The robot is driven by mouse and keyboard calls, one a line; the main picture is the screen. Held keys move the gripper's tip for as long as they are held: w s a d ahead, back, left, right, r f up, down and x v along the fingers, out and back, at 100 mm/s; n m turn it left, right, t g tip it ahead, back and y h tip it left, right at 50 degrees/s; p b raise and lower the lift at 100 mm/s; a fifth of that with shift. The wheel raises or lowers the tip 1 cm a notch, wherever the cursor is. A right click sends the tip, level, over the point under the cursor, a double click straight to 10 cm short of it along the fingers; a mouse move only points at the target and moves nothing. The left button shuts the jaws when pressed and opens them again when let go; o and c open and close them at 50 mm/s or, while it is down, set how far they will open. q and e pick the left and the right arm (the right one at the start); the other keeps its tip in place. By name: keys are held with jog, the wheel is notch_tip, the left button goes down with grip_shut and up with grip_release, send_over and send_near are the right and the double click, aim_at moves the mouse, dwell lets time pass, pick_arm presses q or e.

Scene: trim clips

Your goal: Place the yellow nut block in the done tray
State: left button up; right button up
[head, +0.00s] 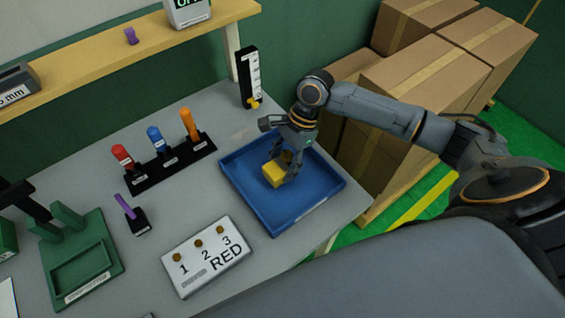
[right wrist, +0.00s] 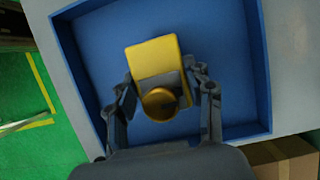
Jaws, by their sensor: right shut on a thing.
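The yellow nut block (head: 273,174) is in the blue tray (head: 245,200), over its floor; I cannot tell whether it touches the floor. My right gripper (head: 285,170) is above the tray and shut on the block. In the right wrist view, the block (right wrist: 152,62) lies between the two fingers (right wrist: 162,100), with a round brass nut (right wrist: 159,103) at its near end. The blue tray walls (right wrist: 262,60) surround it. My left gripper is not in view.
A white panel marked RED (head: 205,262) lies left of the tray. A black rack with red, blue and orange handled tools (head: 170,165) stands behind it. A green fixture (head: 85,265) is at the left. Cardboard boxes (head: 430,75) stand beyond the table at the right.

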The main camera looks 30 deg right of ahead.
jog(key=shift+f, duration=0.55)
jog(key=o, duration=1.3)
jog(key=shift+f, duration=0.1)
jog(key=shift+r, duration=0.25)
jog(key=b+v, duration=0.1)
jog(key=v, duration=1)
jog(key=shift+d+r+b, duration=0.2)
jog(key=shift+r+b, duration=0.15)
